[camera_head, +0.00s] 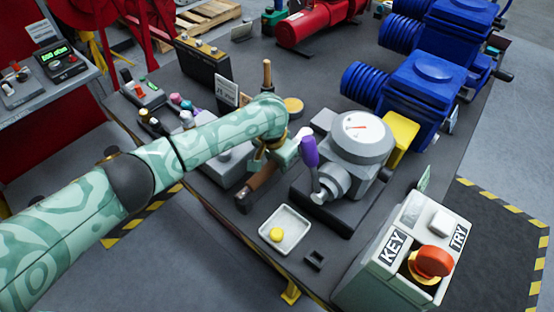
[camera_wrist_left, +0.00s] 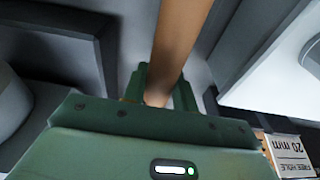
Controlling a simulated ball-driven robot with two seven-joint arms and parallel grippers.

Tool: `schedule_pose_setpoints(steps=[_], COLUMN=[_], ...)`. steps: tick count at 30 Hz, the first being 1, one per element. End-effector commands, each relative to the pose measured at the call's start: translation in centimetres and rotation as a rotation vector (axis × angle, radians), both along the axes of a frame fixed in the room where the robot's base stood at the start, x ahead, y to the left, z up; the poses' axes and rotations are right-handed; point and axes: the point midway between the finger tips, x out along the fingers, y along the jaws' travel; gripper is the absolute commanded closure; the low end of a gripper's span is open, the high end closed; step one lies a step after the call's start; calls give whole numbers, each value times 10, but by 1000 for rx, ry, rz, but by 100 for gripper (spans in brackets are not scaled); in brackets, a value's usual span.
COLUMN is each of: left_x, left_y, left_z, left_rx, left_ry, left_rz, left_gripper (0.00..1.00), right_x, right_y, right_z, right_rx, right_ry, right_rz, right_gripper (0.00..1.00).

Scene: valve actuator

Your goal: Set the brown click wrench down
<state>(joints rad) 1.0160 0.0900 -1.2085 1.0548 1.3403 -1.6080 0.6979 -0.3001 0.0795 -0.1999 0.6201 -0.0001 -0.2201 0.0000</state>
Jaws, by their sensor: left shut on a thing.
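My left gripper (camera_head: 272,155) is over the table, left of the grey valve actuator (camera_head: 360,140) with its purple-handled lever. In the left wrist view its fingers (camera_wrist_left: 160,90) are shut on the brown click wrench (camera_wrist_left: 183,35), whose brown shaft runs up out of the picture. In the head view my arm and gripper hide much of the grip. A brown bar (camera_head: 264,176) with a dark end shows just below the gripper, and a brown upright rod shows behind my wrist. I cannot tell how these join, or whether the wrench touches the table. My right gripper is out of view.
A white tray (camera_head: 301,239) with a yellow round piece stands at the table's front. A KEY/TRY box (camera_head: 404,250) with an orange knob is at the right. A dark case (camera_head: 204,70) stands behind. A "FREE HOLE 20 mm" label (camera_wrist_left: 289,150) is near the gripper.

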Motion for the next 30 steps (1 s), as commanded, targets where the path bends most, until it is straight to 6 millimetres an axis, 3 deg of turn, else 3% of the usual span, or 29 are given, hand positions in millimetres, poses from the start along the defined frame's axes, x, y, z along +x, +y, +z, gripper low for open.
schedule_pose_setpoints(steps=[24, 25, 27, 30], left_x=[0, 0, 0, 0], left_y=[-1, -1, -1, 0], left_z=[-19, -19, -18, -18], left_rx=[-2, -2, -2, -1], left_ry=[-1, -1, -1, -1], left_rz=[0, 0, 0, 0], left_gripper=[100, 66, 47, 47], right_x=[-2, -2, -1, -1], right_y=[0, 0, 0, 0], right_z=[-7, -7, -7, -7], right_rx=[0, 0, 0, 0], right_ry=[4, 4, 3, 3], right_rz=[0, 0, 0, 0], right_gripper=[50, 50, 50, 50])
